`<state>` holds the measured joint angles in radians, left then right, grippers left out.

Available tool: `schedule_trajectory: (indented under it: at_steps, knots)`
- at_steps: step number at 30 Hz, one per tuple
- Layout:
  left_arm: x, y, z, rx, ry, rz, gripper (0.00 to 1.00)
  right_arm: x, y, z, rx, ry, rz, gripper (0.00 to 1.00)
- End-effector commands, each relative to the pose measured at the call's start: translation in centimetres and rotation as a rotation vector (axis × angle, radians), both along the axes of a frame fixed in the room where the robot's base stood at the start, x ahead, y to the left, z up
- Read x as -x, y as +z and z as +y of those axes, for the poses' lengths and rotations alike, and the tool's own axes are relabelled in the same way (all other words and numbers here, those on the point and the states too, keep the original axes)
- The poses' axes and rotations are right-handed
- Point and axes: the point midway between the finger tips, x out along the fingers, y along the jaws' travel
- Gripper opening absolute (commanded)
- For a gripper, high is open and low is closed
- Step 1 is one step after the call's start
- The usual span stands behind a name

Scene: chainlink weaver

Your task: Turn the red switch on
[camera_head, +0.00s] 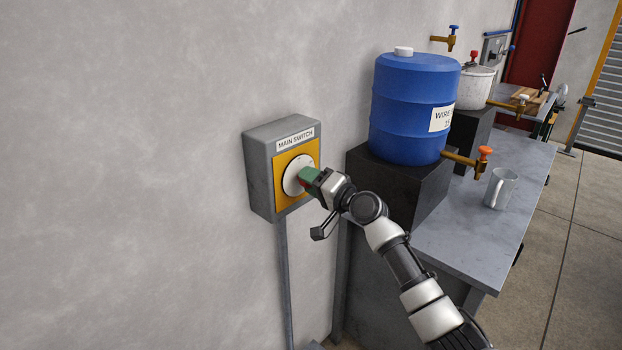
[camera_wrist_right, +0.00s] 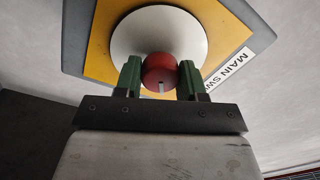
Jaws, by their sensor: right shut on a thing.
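The red switch is a red knob on a white round dial (camera_head: 294,176) with a yellow plate, on a grey box (camera_head: 258,172) labelled "MAIN SWITCH" on the wall. In the head view the knob is mostly hidden by my right gripper (camera_head: 310,180). In the right wrist view the red knob (camera_wrist_right: 160,72) sits between the two green fingers of my right gripper (camera_wrist_right: 160,80), which is shut on it. A small pale mark shows on the knob's end. The white dial (camera_wrist_right: 155,35) is behind it. My left gripper is not in view.
A blue barrel (camera_head: 405,110) with a tap (camera_head: 470,160) stands on a dark block (camera_head: 385,190) right of the switch box. A white pot (camera_head: 475,88) is farther back. The wall left of the box is clear.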

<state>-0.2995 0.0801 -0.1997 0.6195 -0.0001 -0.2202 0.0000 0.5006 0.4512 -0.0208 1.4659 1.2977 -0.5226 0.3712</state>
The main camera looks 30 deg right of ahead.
Motion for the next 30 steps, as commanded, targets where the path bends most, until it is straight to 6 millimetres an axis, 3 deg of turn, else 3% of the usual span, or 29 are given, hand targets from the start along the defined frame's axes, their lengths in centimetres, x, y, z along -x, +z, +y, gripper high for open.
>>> schedule_trajectory:
  at_steps: [21,22,26,30]
  knots:
    - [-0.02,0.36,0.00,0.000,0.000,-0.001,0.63,0.00,-0.03,-0.07,-0.075,-0.001,0.025,0.16]
    - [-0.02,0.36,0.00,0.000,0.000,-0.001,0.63,0.00,-0.03,-0.08,-0.075,-0.002,0.026,0.43]
    - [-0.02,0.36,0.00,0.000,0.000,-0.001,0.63,0.00,-0.03,-0.05,-0.074,-0.001,0.026,0.63]
    - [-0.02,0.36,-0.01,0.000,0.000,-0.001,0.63,0.00,-0.04,-0.04,-0.073,-0.001,0.025,0.65]
